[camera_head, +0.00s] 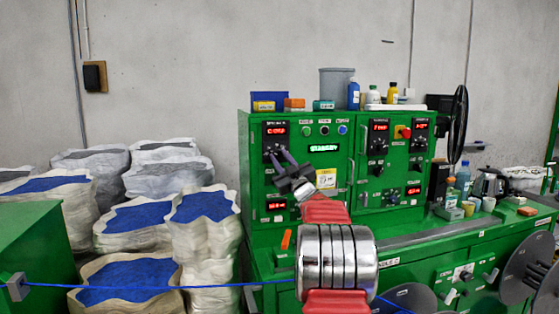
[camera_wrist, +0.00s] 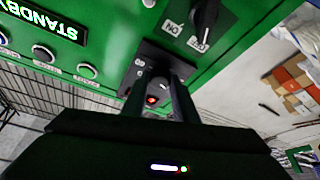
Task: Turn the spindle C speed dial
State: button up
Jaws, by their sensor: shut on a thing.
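In the head view, my gripper (camera_head: 279,155) reaches the upper left panel of the green control cabinet. Its two dark fingers are shut on a dial below a red number display (camera_head: 276,130). In the wrist view, my gripper (camera_wrist: 160,77) has its fingers on either side of the dial (camera_wrist: 158,83), on a dark plate (camera_wrist: 146,58). The fingers partly hide the dial, so its pointer cannot be read. The lettering above the display is too small to tell which spindle it names.
More dials (camera_head: 377,146) and a red button (camera_head: 403,132) sit on the right panels. A black switch (camera_wrist: 206,18) stands close to the held dial in the wrist view. A blue cable (camera_head: 130,286) crosses low in front. Sacks of blue pellets (camera_head: 130,220) stand left.

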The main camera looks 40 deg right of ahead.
jog(key=n+y, duration=0.1)
jog(key=n, duration=0.2)
jog(key=n+y, duration=0.2)
jog(key=n, duration=0.1)
jog(key=shift+r, duration=0.1)
jog(key=shift+w+a+n, duration=0.1)
jog(key=shift+n, duration=0.2)
jog(key=o, duration=1.1)
jog(key=shift+c, duration=0.2)
jog(key=shift+s, duration=0.8)
jog(key=v, duration=1.2)
jog(key=shift+s+f, duration=0.15)
jog(key=shift+f, duration=0.1)
